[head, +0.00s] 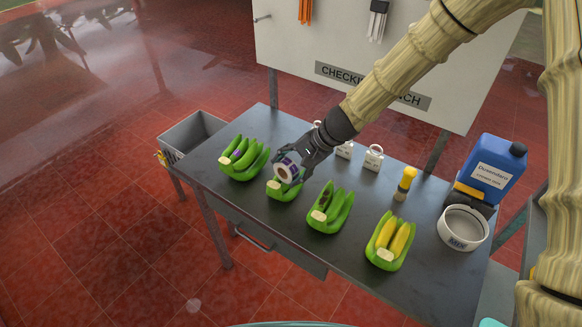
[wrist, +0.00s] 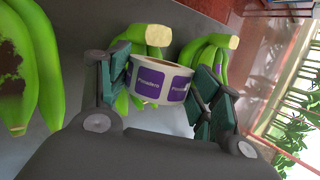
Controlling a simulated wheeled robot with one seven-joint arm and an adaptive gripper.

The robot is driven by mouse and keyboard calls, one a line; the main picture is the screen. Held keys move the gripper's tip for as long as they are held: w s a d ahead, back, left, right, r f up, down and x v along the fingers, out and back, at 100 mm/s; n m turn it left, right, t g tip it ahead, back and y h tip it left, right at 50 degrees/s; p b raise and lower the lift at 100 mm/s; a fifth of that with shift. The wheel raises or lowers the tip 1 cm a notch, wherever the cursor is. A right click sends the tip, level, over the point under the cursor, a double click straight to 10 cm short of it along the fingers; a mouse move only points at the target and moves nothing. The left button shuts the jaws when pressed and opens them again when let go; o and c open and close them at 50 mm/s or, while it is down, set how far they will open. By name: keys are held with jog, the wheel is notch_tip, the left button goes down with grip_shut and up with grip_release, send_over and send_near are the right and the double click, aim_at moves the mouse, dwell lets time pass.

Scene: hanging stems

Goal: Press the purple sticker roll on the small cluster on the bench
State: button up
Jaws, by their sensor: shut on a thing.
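The small cluster (head: 284,193) is a short green banana bunch on the bench (head: 260,225), second from the left. The roll is over its back part and hides some of it. In the wrist view the small cluster (wrist: 143,36) shows its pale cut end behind the roll. I cannot tell whether roll and fruit touch.
A green cluster (head: 244,160) lies left of the small one. A dark-scarred cluster (head: 331,211) and a yellow-fruited cluster (head: 389,240) lie right. White tagged weights (head: 373,158), a yellow-topped tool (head: 406,181), a blue jug (head: 491,167) and a round bowl (head: 463,229) stand behind and right.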

dwell(0.5)
jog(key=shift+r+p, duration=3.5)
jog(key=shift+r, duration=1)
